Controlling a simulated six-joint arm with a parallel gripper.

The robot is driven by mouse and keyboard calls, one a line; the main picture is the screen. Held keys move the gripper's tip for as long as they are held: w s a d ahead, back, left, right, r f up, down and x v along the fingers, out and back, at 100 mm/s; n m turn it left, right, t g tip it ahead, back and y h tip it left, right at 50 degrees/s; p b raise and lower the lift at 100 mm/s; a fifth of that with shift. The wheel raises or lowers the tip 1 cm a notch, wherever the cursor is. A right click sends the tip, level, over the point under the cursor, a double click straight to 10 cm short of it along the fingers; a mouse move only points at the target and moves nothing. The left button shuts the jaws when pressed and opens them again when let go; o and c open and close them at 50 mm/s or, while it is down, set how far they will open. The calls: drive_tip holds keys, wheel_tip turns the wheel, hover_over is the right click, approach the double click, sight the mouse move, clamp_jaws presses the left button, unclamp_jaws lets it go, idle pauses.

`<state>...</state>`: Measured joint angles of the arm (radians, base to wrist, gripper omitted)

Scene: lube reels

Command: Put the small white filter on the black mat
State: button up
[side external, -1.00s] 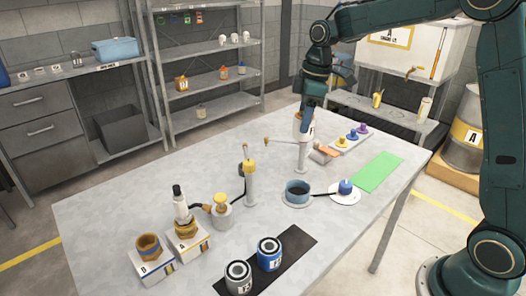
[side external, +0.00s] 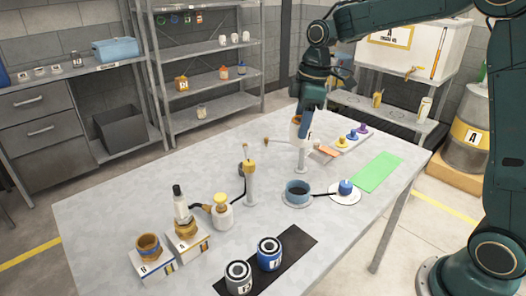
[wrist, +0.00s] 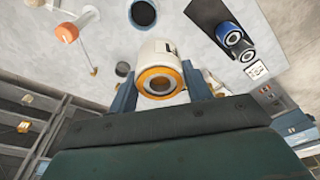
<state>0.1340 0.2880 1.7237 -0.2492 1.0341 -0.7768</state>
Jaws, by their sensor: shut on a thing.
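My gripper (side external: 309,118) is shut on a white filter (side external: 296,131) with an orange end ring and dark lettering, held above the far part of the table. In the wrist view the filter (wrist: 160,57) sits between the two fingers, its open ringed end facing the camera. The black mat (side external: 297,241) lies at the near edge of the table, well away from my gripper. A grey can (side external: 238,278) and a blue can (side external: 269,254) stand on it. The mat (wrist: 204,12) also shows at the top right of the wrist view.
A blue cup (side external: 297,191) on a saucer and a white dish with a blue knob (side external: 345,187) stand mid-table. A post (side external: 250,180), a white bottle (side external: 222,213) and two boxed stands stand left. A green mat (side external: 377,172) lies right.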

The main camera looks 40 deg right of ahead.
drive_tip(key=s+a+f+n, duration=0.1)
drive_tip(key=s+a+n, duration=0.3)
drive_tip(key=s+a, duration=0.55)
hover_over(294, 241)
drive_tip(key=shift+s+f, duration=0.1)
drive_tip(key=shift+f, duration=9.95)
drive_tip(key=shift+f+g, duration=0.1)
drive_tip(key=shift+g, duration=0.2)
drive_tip(key=o, duration=1.1)
drive_tip(key=r, duration=0.4)
drive_tip(key=d+r, duration=0.1)
drive_tip(key=r, duration=0.7)
drive_tip(key=shift+s+d+r, duration=0.1)
drive_tip(key=shift+s+d, duration=0.25)
